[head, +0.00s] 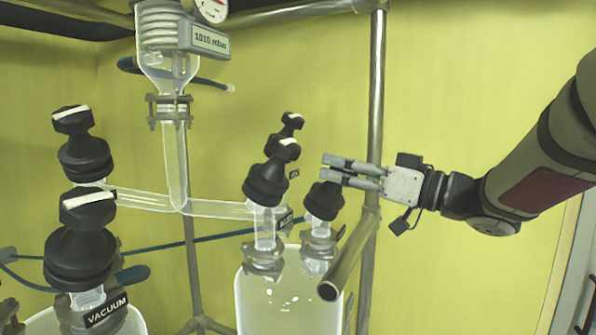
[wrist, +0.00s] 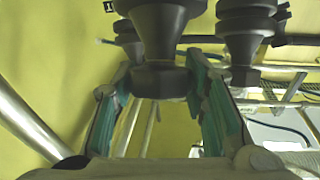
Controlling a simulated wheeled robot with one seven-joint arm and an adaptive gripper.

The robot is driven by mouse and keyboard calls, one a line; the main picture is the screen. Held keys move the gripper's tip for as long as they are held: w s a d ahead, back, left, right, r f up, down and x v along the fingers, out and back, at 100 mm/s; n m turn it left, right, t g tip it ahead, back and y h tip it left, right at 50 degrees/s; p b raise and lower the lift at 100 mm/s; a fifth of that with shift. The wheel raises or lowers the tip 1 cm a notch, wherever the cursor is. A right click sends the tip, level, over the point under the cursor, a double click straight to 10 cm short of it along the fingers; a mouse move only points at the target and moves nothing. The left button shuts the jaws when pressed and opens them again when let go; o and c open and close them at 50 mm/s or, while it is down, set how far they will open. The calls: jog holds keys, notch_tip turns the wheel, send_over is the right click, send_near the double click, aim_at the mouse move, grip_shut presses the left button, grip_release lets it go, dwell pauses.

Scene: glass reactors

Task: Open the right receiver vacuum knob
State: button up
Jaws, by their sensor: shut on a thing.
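The right receiver is a clear glass vessel (head: 285,300) in the head view, with black knobs above it. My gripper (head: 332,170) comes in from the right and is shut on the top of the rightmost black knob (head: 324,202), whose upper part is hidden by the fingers. In the wrist view the teal finger pads (wrist: 160,90) stand on both sides of this black knob (wrist: 160,78). Its label is not readable, and the turn of its pointer is hidden.
Another black knob with a white mark (head: 268,178) stands close left of my gripper, with one more (head: 291,124) behind. A metal frame post (head: 376,90) and a slanted tube (head: 348,258) are close by. Left are a knob labelled VACUUM (head: 80,245) and a glass condenser (head: 165,60).

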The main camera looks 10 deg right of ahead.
jog(key=n+g+y, duration=0.2)
jog(key=n+g+y+b, duration=0.1)
jog(key=n+g, duration=0.1)
jog(key=n, duration=0.1)
jog(key=shift+w+f+g+y, duration=0.1)
jog(key=shift+g+y, duration=0.3)
jog(key=n+g+y, duration=0.1)
jog(key=n+g, duration=0.3)
jog(key=n+g+p, duration=0.2)
jog(key=n+g, duration=0.1)
jog(key=g, duration=0.1)
jog(key=shift+s+r+n+p, duration=0.2)
jog(key=shift+s+n+p, duration=0.1)
jog(key=shift+n+p, duration=0.1)
jog(key=n+g+p, duration=0.2)
jog(key=g, duration=0.1)
jog(key=shift+n, duration=0.4)
jog(key=shift+f+n+g+h+p, duration=0.1)
jog(key=shift+n+g+h+p, duration=0.65)
jog(key=shift+n+g, duration=0.55)
jog(key=shift+n+g+h, duration=0.55)
jog(key=shift+n+g, duration=0.05)
jog(key=shift+n, duration=0.1)
jog(key=shift+n+g+h, duration=0.3)
jog(key=shift+n+g, duration=0.1)
jog(key=shift+g, duration=0.1)
jog(key=o, duration=1.2)
jog(key=shift+a, duration=0.1)
